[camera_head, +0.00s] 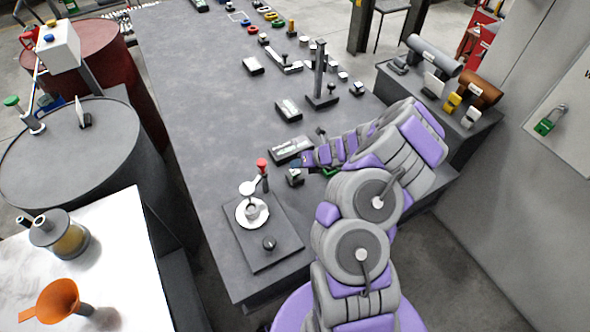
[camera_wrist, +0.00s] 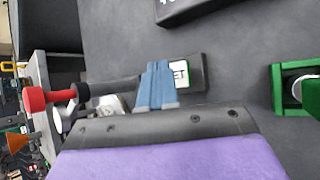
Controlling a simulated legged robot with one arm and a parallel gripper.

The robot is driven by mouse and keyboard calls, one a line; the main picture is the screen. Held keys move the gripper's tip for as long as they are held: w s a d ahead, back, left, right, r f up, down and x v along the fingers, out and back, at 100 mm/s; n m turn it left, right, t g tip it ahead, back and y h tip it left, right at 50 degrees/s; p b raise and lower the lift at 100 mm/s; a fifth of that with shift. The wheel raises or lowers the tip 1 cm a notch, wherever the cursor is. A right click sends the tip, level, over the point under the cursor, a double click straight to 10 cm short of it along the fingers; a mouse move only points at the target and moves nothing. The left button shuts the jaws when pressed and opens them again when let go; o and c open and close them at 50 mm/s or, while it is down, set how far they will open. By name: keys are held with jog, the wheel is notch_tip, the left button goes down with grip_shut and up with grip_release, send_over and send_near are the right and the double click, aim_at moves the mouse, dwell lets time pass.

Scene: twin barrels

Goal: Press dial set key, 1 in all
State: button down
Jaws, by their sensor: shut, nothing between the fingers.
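The set key is a dark block (camera_wrist: 193,72) with a white label in the wrist view, its lettering ending in "ET" beside my fingers. My gripper (camera_wrist: 157,68) is shut and empty, with its blue fingers overlapping the label's left part. I cannot tell whether the fingertips touch it. In the head view my gripper (camera_head: 297,163) is low over the table beside a small dark block (camera_head: 294,178). The arm reaches in from the right.
A red knob (camera_wrist: 35,99) stands left of my gripper, and a green frame (camera_wrist: 278,90) lies to the right. A labelled dark block (camera_head: 292,150) lies just behind my gripper. A plate with a white dish (camera_head: 252,212) is at the table's front. Bare tabletop (camera_head: 215,110) lies left.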

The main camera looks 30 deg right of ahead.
aim_at(298, 171)
notch_tip(298, 171, up, 5)
jog(key=p, duration=0.5)
jog(key=shift+r+p, duration=0.1)
jog(key=shift+p, duration=0.2)
dwell(0.6)
